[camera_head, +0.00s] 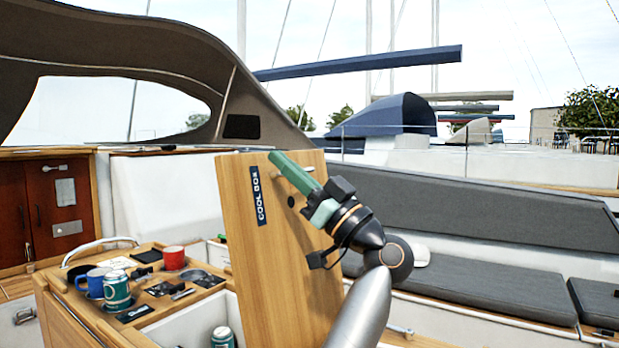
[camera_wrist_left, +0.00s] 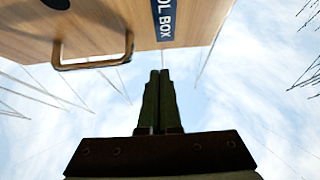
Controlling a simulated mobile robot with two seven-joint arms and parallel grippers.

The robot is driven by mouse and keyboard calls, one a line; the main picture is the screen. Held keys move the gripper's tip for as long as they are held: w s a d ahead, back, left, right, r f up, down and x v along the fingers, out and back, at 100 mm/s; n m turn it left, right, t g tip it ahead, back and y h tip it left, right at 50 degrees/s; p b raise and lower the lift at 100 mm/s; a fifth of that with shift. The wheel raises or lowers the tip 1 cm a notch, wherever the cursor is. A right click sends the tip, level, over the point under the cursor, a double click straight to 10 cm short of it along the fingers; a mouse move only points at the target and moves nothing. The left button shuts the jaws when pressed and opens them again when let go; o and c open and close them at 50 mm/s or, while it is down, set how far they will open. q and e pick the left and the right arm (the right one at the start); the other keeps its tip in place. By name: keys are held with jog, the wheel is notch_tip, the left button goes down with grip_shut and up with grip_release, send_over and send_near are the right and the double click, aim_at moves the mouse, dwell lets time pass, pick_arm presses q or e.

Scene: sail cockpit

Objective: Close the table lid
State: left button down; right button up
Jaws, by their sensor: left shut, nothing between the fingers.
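The wooden table lid (camera_head: 265,240) stands raised, tilted slightly back, with a dark "COOL BOX" label near its upper left. Its metal handle shows in the left wrist view (camera_wrist_left: 95,64) and is partly behind my fingers in the head view. My left gripper (camera_head: 274,157) is shut and empty, its green fingers in front of the lid's top part. In the left wrist view the shut fingertips (camera_wrist_left: 160,74) point up towards the lid, just below the label and right of the handle. I cannot tell whether they touch it. My right gripper is not in view.
The open box (camera_head: 182,322) under the lid holds a can (camera_head: 222,338). On the table (camera_head: 62,277) beside it stand a red mug (camera_head: 173,258), a blue mug (camera_head: 94,283), a can (camera_head: 117,291) and small dark items. Grey cushioned benches (camera_head: 480,292) lie at right.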

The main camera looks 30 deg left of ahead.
pick_arm(q)
jog(key=shift+w+a+f, duration=0.1)
jog(key=shift+a+f, duration=0.1)
jog(key=shift+a, duration=0.5)
jog(key=shift+w+a+f, duration=0.1)
jog(key=shift+a+f, duration=0.05)
jog(key=shift+a, duration=0.5)
